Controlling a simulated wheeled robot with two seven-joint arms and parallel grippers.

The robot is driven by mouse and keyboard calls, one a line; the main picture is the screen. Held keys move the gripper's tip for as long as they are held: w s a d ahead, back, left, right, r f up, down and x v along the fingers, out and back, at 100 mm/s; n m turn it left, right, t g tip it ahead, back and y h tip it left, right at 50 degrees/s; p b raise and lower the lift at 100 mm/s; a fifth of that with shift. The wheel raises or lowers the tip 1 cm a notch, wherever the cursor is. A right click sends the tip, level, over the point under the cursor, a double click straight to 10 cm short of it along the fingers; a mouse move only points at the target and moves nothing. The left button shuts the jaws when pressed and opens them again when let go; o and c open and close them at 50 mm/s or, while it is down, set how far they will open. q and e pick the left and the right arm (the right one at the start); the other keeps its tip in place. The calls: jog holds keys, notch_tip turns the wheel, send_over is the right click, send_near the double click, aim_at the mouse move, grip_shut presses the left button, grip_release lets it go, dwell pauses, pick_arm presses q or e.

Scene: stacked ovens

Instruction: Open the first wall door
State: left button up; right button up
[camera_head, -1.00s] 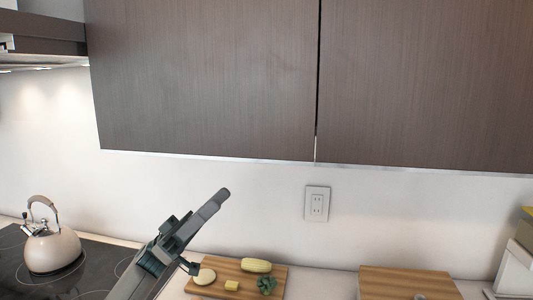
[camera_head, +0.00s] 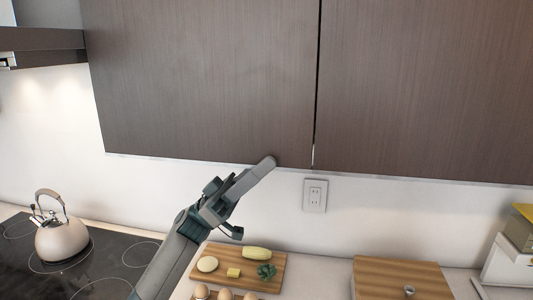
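Two dark wood wall doors hang side by side, both shut, with a narrow gap between them. The left wall door (camera_head: 205,75) spans from the hood to the gap, and the right wall door (camera_head: 425,85) continues to the right edge. My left gripper (camera_head: 268,164) reaches up from below, its fingertip at the lower edge of the left door, left of the gap. I cannot tell whether it touches the door. The fingers are seen edge-on, so their opening is unclear. My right gripper is not in view.
Below are a cooktop with a kettle (camera_head: 61,238), a cutting board (camera_head: 240,283) with vegetables, eggs (camera_head: 225,294), and another wooden board (camera_head: 400,279). A wall outlet (camera_head: 315,195) sits under the doors. A range hood (camera_head: 42,47) is at upper left.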

pick_arm(q)
jog(key=shift+d+r, duration=0.25)
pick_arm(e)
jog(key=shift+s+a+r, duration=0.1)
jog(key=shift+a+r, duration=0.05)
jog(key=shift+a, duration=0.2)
pick_arm(q)
grip_shut()
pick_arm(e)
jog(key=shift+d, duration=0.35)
pick_arm(q)
jog(key=shift+s, duration=0.1)
